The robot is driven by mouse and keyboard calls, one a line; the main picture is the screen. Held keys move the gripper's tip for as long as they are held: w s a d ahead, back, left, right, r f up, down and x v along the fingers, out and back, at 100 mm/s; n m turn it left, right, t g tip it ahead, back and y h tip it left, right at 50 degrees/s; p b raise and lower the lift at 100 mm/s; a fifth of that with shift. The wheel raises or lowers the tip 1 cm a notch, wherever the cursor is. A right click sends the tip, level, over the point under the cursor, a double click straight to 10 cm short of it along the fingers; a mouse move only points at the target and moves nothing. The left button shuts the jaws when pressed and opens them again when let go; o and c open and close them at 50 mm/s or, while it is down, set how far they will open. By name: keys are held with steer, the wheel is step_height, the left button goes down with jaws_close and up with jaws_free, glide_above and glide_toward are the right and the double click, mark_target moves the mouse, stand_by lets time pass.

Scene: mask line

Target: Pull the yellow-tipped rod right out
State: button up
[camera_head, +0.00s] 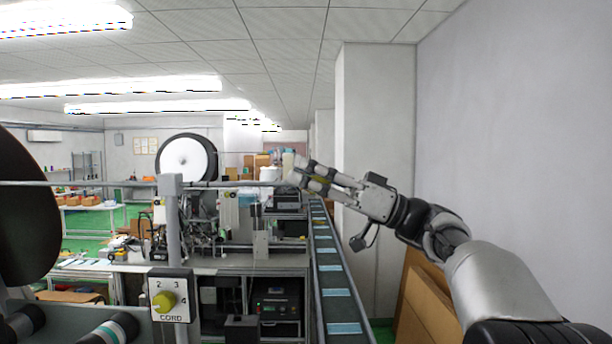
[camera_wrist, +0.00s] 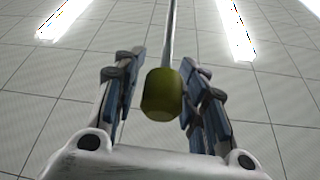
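The rod (camera_head: 235,184) is a thin grey bar that runs level from the left through the top of a grey post (camera_head: 173,215) to my gripper. In the wrist view the rod (camera_wrist: 170,35) runs away from the camera, with its yellow tip (camera_wrist: 162,95) at the near end. My gripper (camera_wrist: 163,80) has its fingers spread on either side of the tip. A gap shows on the left of the tip; the right finger looks very close to it, and contact cannot be told. In the head view my gripper (camera_head: 306,178) partly hides the tip.
A grey box with a yellow knob (camera_head: 164,301) and numbers sits low on the post. A conveyor (camera_head: 335,280) runs below my gripper, with a machine bench (camera_head: 215,262) to its left. A pillar (camera_head: 375,120) and wall stand close on the right.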

steer(key=shift+a, duration=0.15)
steer(key=v, duration=1.2)
